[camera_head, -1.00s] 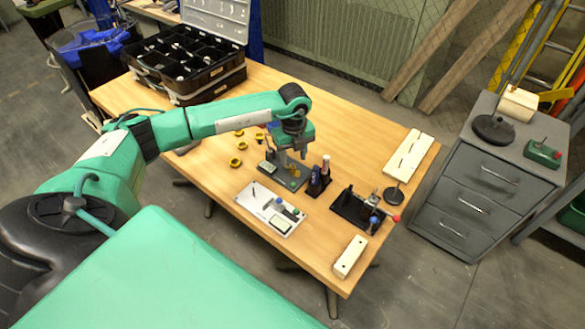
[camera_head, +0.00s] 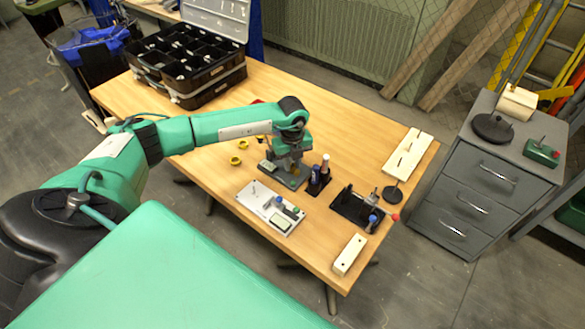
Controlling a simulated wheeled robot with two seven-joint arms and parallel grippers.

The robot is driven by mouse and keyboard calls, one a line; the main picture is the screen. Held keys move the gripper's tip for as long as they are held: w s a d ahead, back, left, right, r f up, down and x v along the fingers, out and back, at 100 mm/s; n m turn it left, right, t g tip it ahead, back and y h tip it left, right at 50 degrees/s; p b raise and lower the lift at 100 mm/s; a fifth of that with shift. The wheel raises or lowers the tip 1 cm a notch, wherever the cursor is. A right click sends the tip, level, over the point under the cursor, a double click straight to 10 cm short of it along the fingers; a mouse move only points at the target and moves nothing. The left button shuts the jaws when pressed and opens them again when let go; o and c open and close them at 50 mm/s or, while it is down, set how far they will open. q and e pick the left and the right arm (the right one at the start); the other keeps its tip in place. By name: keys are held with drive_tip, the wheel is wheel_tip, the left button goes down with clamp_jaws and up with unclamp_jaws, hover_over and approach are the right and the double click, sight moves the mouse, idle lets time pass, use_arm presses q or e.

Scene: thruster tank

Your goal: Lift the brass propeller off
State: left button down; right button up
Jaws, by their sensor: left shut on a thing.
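My left gripper (camera_head: 294,168) reaches down from the left over a small dark base plate (camera_head: 281,177) on the wooden table. It is shut on a small brass-coloured piece, which I take to be the brass propeller (camera_head: 296,171). The fingers hide most of the piece. I cannot tell whether it is clear of what stands under it. My right gripper is not in view.
A black compartment case (camera_head: 188,68) stands at the back left.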

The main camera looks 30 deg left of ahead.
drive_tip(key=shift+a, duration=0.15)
use_arm(q)
drive_tip(key=shift+r, duration=0.1)
drive_tip(key=shift+w+r, duration=0.25)
drive_tip(key=shift+r, duration=0.2)
wheel_tip(320, 180, up, 19)
drive_tip(key=b, duration=0.2)
drive_tip(key=shift+s+b, duration=0.25)
drive_tip(key=shift+b, duration=0.15)
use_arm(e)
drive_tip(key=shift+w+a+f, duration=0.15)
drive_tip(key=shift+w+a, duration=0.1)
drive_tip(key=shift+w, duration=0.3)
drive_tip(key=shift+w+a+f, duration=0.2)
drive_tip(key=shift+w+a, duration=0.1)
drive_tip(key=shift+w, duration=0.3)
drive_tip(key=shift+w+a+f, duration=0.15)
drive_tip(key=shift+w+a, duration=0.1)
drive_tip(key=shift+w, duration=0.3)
